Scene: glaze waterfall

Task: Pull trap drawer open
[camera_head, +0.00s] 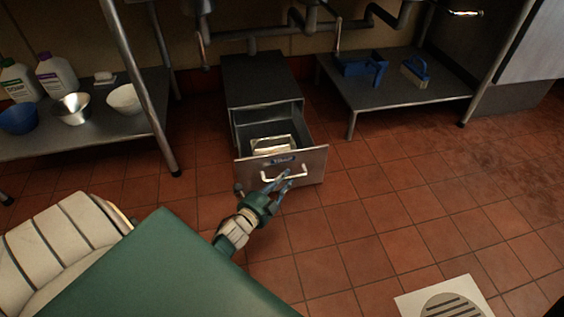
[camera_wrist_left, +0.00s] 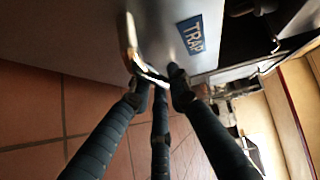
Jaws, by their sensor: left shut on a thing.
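The trap drawer (camera_head: 308,166) stands pulled out from its grey metal cabinet (camera_head: 262,80) on the floor under the pipes. Its front has a pale bar handle and a blue label, which reads TRAP in the left wrist view (camera_wrist_left: 193,36). A metal container (camera_head: 271,144) sits inside the drawer. My left gripper (camera_head: 279,182) is at the drawer front, with its fingers shut on the handle (camera_wrist_left: 132,50). The fingertips and handle meet in the left wrist view (camera_wrist_left: 160,78). My right gripper is not in view.
A low shelf (camera_head: 90,135) with bottles and bowls stands left of the cabinet. Another low shelf (camera_head: 395,96) with a blue caddy (camera_head: 362,67) and brush (camera_head: 415,70) stands right. Tiled floor is clear before the drawer, with a drain (camera_head: 447,303) at lower right.

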